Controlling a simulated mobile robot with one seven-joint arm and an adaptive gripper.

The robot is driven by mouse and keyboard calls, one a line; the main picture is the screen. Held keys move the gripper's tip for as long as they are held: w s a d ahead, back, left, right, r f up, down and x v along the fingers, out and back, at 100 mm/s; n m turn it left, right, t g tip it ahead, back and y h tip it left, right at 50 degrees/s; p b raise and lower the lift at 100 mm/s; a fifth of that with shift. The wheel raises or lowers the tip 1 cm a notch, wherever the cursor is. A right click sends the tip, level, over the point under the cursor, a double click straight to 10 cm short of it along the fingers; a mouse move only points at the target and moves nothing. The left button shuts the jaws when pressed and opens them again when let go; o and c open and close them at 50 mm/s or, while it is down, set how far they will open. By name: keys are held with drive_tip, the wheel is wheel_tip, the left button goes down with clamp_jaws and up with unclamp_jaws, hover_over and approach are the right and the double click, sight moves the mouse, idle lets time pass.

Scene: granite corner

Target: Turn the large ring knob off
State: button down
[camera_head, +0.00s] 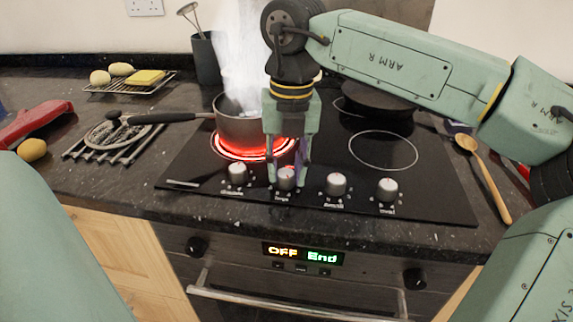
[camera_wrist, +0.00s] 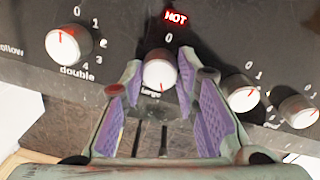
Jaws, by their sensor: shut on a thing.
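The large ring knob (camera_wrist: 160,72) is a round white knob in the wrist view, with a 0 above it and a red mark that seems to be on its lower part. My gripper (camera_wrist: 160,65) points down with its purple-padded fingers on either side of this knob, shut on it. In the head view, the knob (camera_head: 286,180) is second from left in the hob's front row, between the fingertips. The red ring (camera_head: 240,153) glows under a steaming pan (camera_head: 236,128). A red HOT sign (camera_wrist: 175,17) is lit above the knob.
Other white knobs stand close by: the double knob (camera_wrist: 68,45) to the left and a knob (camera_wrist: 240,95) to the right. The pan's black handle (camera_head: 165,118) reaches left. A dark pan (camera_head: 375,100) sits at the back right; a wooden spoon (camera_head: 487,180) lies right of the hob.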

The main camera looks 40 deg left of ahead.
drive_tip(key=n, duration=0.4)
drive_tip(key=shift+n+p, duration=0.3)
drive_tip(key=n, duration=0.3)
drive_tip(key=shift+n, duration=0.4)
drive_tip(key=n+p, duration=0.1)
drive_tip(key=n, duration=0.6)
drive_tip(key=shift+h, duration=0.4)
drive_tip(key=n, duration=0.3)
drive_tip(key=shift+a+n, duration=0.1)
drive_tip(key=shift+n, duration=0.3)
drive_tip(key=n, duration=0.3)
drive_tip(key=shift+s+n+p, duration=0.1)
drive_tip(key=shift+n+p, duration=0.2)
drive_tip(key=n, duration=0.3)
drive_tip(key=shift+n, duration=0.3)
drive_tip(key=shift+n+t, duration=0.3)
drive_tip(key=shift+n, duration=1.6)
